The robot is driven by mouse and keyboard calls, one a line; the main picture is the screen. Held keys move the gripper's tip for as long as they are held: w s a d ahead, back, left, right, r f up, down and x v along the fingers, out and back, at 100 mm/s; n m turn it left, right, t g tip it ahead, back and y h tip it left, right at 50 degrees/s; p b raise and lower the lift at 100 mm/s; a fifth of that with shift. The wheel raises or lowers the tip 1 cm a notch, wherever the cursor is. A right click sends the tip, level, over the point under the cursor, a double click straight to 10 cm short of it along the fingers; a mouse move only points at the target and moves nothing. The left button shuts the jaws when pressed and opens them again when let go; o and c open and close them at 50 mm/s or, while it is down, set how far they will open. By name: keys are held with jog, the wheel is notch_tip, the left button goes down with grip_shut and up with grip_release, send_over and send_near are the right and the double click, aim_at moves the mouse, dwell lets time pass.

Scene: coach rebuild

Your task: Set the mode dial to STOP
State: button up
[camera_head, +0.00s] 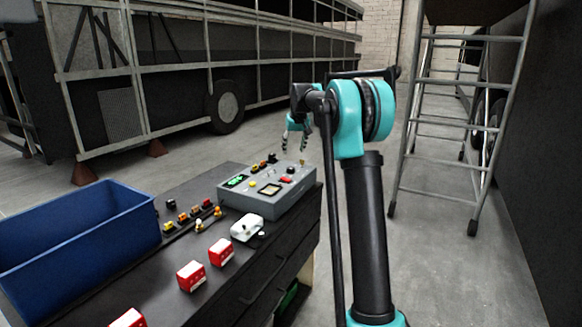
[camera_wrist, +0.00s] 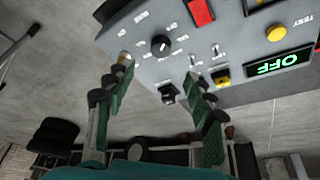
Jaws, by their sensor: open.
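The mode dial (camera_wrist: 160,45) is a round black knob with a short white pointer mark, on the grey control box in the wrist view. Small labels ring it, too blurred to read, so I cannot tell its setting. In the head view, a small dark knob (camera_head: 291,170) on the box appears to be the dial. My gripper (camera_wrist: 158,76) is open and empty, its green and black fingers spread on either side below the dial. It touches no dial in view. In the head view my gripper (camera_head: 299,148) hangs above the far right of the box.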

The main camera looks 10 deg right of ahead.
aim_at(291, 168)
jog(key=x, duration=1)
jog(key=shift+w+a+f, duration=0.1)
jog(key=shift+w+f, duration=0.05)
jog(key=shift+f, duration=0.2)
jog(key=c, duration=1.2)
